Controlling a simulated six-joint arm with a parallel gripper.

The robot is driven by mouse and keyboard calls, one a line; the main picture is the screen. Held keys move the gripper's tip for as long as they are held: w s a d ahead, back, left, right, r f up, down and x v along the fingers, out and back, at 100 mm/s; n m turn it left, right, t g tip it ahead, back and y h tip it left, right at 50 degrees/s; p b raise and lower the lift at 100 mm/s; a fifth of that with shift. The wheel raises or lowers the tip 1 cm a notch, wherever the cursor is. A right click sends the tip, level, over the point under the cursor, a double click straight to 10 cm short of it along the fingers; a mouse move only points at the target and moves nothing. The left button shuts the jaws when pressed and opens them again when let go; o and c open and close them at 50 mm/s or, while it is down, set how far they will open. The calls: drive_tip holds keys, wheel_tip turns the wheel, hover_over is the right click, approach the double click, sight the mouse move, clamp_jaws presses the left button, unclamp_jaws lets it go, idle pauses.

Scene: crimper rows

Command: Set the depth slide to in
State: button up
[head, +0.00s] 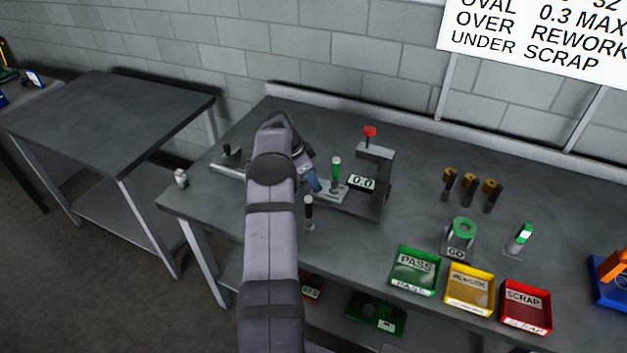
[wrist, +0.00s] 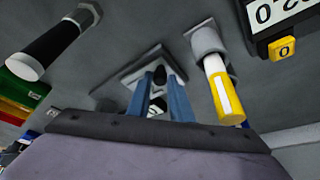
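My gripper (wrist: 160,84) points at a small grey plate on the bench fixture in the wrist view. Its two blue fingers are apart, with a gap between them. A dark knob (wrist: 160,72) on the plate shows between or just beyond the fingertips; I take it to be the depth slide, but no readable label confirms this. I cannot tell whether the fingers touch it. In the head view my gripper (head: 314,183) is beside the fixture (head: 335,193), and my arm hides the area to its left. The slide's setting cannot be read.
A black-handled lever (head: 308,208) and a green-handled lever (head: 336,168) stand close to my gripper. The readout (head: 361,183) shows 0.0, beside a press with a red knob (head: 370,131). Green (head: 415,268), yellow (head: 470,287) and red (head: 525,305) trays sit at the front right.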

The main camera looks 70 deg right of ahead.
clamp_jaws()
drive_tip(key=b, duration=0.4)
hover_over(339, 200)
drive_tip(key=shift+s+d, duration=0.1)
drive_tip(key=o, duration=0.6)
unclamp_jaws()
drive_tip(key=shift+s, duration=0.15)
drive_tip(key=shift+c, duration=0.2)
drive_tip(key=shift+w+r, duration=0.15)
drive_tip(key=shift+w, duration=0.05)
drive_tip(key=b+v, duration=0.2)
drive_tip(key=v, duration=0.5)
drive_tip(key=shift+s, duration=0.1)
